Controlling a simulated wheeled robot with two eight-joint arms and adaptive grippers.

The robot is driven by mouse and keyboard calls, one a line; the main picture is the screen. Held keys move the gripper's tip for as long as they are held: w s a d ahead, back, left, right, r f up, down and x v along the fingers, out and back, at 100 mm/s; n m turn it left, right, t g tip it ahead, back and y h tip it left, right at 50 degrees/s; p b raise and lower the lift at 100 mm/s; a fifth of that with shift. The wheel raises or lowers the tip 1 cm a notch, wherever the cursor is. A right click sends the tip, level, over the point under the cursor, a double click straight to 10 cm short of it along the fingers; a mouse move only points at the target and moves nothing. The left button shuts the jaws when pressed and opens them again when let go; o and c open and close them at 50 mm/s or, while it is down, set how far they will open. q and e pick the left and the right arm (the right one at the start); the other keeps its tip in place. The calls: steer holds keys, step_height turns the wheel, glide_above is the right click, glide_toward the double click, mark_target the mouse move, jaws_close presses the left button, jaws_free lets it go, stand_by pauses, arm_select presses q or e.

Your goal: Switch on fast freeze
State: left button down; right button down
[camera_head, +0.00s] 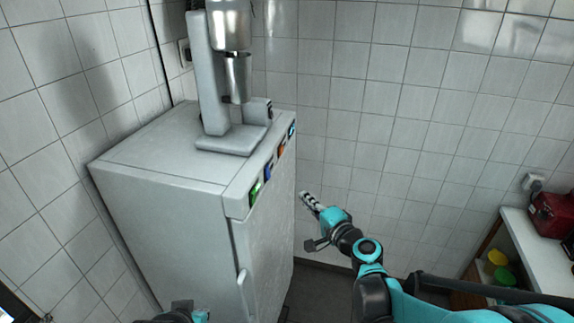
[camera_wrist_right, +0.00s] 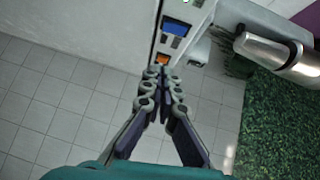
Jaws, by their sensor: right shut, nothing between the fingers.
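A white freezer (camera_head: 160,170) stands against the tiled wall. Along its top front edge run coloured controls: green (camera_head: 256,191), blue (camera_head: 268,170), orange (camera_head: 281,150) and light blue (camera_head: 291,130). Which one is fast freeze cannot be read. My right gripper (camera_head: 304,196) is shut and empty, in front of the freezer and apart from the controls in the head view. In the right wrist view its fingertips (camera_wrist_right: 163,76) line up just below the orange control (camera_wrist_right: 163,59), with the blue display (camera_wrist_right: 176,27) beyond; contact cannot be told. Part of my left arm (camera_head: 182,313) shows at the bottom edge.
A grey and steel mixer-like machine (camera_head: 230,140) stands on the freezer top, behind the controls. A vertical handle (camera_head: 244,290) is on the freezer door. A white counter (camera_head: 540,245) with a red box (camera_head: 553,213) stands at right. Floor between is clear.

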glide_toward(270, 176)
steer(key=w+d, duration=0.2)
steer(key=w, duration=0.2)
steer(key=a, duration=0.1)
steer(key=w+a, duration=0.1)
steer(key=a, duration=0.1)
steer(key=w+a, duration=0.1)
steer(key=shift+a+f+b, duration=0.2)
steer(key=shift+f+b, duration=0.1)
steer(key=shift+b, duration=0.1)
steer(key=shift+s, duration=0.1)
steer(key=shift+a+f, duration=0.1)
steer(key=shift+a, duration=0.2)
steer(key=shift+d+f+b, duration=0.1)
steer(key=shift+b, duration=0.25)
